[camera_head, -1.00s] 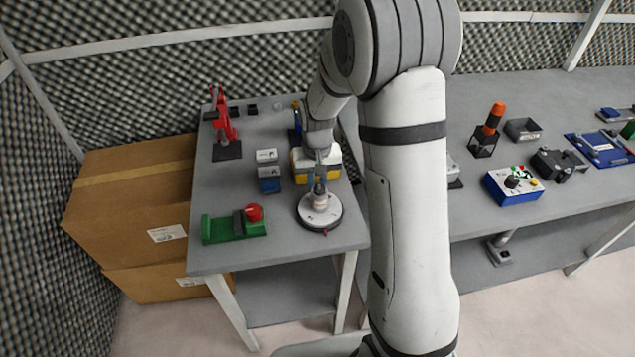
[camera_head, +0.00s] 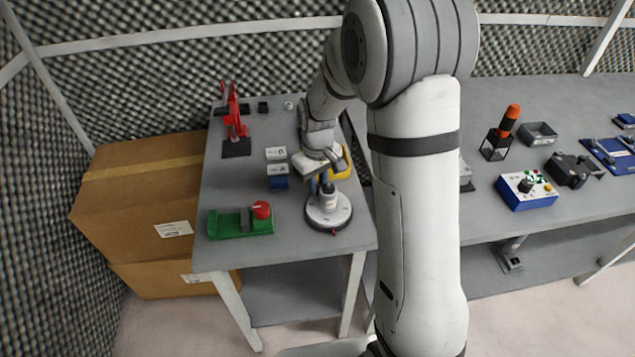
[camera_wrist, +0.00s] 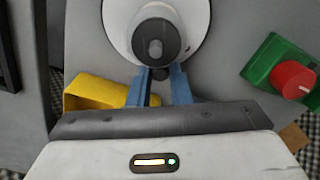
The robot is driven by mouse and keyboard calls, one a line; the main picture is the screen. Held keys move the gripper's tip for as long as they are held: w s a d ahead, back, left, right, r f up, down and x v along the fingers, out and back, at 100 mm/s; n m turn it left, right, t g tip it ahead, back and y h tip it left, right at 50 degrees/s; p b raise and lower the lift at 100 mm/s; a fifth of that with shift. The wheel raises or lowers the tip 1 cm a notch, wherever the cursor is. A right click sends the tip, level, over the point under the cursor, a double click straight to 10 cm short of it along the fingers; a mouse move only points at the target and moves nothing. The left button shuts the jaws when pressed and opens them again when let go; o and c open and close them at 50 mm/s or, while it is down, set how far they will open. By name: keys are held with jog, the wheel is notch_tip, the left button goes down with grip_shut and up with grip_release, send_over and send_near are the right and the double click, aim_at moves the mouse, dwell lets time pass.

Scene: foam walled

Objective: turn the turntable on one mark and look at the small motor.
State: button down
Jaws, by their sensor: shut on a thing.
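The turntable (camera_head: 338,220) is a pale round disc on a dark base near the front right of the left table, with a small red mark at its front edge. The small motor (camera_head: 329,199), a grey upright cylinder, stands on it. In the wrist view the turntable (camera_wrist: 199,22) is at the top, with the motor (camera_wrist: 155,30) seen end-on. In the head view my gripper (camera_head: 323,184) is tilted and partly hides the motor.
A green holder with a red knob (camera_head: 240,223) is left of the turntable. Blue and grey boxes (camera_head: 277,170) and a partly hidden yellow box (camera_head: 345,166) stand behind. A red stand (camera_head: 235,125) is at the back left. The front left table edge is close.

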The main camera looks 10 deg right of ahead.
jog(key=shift+s+a+n+b, duration=0.2)
jog(key=shift+a+n, duration=0.1)
jog(key=shift+n, duration=0.45)
jog(key=shift+s+a+n+b, duration=0.15)
jog(key=shift+a+n, duration=0.15)
jog(key=shift+n, duration=0.75)
jog(key=c, duration=1.3)
grip_release()
jog(key=shift+c, duration=0.2)
notch_tip(320, 180, up, 8)
jog(key=shift+f, duration=0.1)
jog(key=s+d+r+m+t, duration=0.1)
jog(key=s+d+r+m, duration=0.1)
jog(key=s, duration=0.5)
jog(key=s+d+r+m, duration=0.2)
jog(key=s+m, duration=0.2)
jog(key=s, duration=0.3)
jog(key=s+d+r+m+t, duration=0.1)
jog(key=s+d+r+m, duration=0.1)
jog(key=s, duration=0.5)
jog(key=shift+d+r+m+t, duration=0.15)
jog(key=shift+d+m+t, duration=0.2)
jog(key=shift+m, duration=0.15)
